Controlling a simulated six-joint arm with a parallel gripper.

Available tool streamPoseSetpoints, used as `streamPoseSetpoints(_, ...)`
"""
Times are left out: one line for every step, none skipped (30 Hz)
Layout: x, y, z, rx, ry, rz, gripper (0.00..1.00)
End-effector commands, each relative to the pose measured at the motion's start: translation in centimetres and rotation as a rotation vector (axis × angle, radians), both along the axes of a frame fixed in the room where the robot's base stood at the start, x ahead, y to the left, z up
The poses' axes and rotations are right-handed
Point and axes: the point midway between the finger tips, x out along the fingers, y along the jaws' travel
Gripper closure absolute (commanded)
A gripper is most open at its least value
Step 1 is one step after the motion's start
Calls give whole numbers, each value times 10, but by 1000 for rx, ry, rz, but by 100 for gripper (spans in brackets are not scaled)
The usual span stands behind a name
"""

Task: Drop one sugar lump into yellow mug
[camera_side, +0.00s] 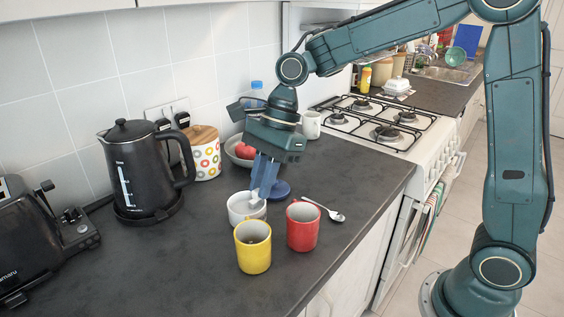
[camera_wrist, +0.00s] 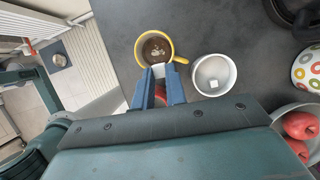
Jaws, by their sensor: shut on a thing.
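The yellow mug (camera_side: 253,248) stands upright at the counter's front. From above, in the wrist view, the yellow mug (camera_wrist: 141,58) holds dark liquid with pale specks. The white sugar bowl (camera_side: 240,217) stands open behind it; in the wrist view the bowl (camera_wrist: 197,76) has a white lump (camera_wrist: 213,84) inside. My gripper (camera_side: 259,195) points down, shut on a white sugar lump (camera_wrist: 158,71). In the side view its tips overlap the bowl's rim; in the wrist view they lie near the yellow mug's edge. Exact height is hard to tell.
A black kettle (camera_side: 137,170), a patterned canister (camera_side: 205,155) and a fruit bowl (camera_side: 231,151) stand behind.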

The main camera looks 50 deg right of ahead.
Motion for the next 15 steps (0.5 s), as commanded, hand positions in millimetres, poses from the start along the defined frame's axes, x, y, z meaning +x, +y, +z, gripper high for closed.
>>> streamPoseSetpoints(-4,5,1,0,1,1,100)
streamPoseSetpoints(-6,7,1,0,1,0,100)
streamPoseSetpoints(-7,8,1,0,0,0,100)
streamPoseSetpoints(-8,9,1,0,0,0,100)
streamPoseSetpoints(-8,10,1,0,-1,0,100)
streamPoseSetpoints(-9,11,2,0,-1,0,100)
streamPoseSetpoints(-9,11,2,1,-1,0,100)
streamPoseSetpoints(-9,11,2,1,-1,0,100)
streamPoseSetpoints(-9,11,1,1,-1,0,100)
streamPoseSetpoints(-9,11,1,1,-1,0,100)
streamPoseSetpoints(-9,11,1,1,-1,0,100)
streamPoseSetpoints(-9,11,0,1,0,-1,100)
streamPoseSetpoints(-9,11,0,1,0,-1,100)
streamPoseSetpoints(-9,11,-1,1,0,-1,100)
streamPoseSetpoints(-9,11,-2,1,1,-1,100)
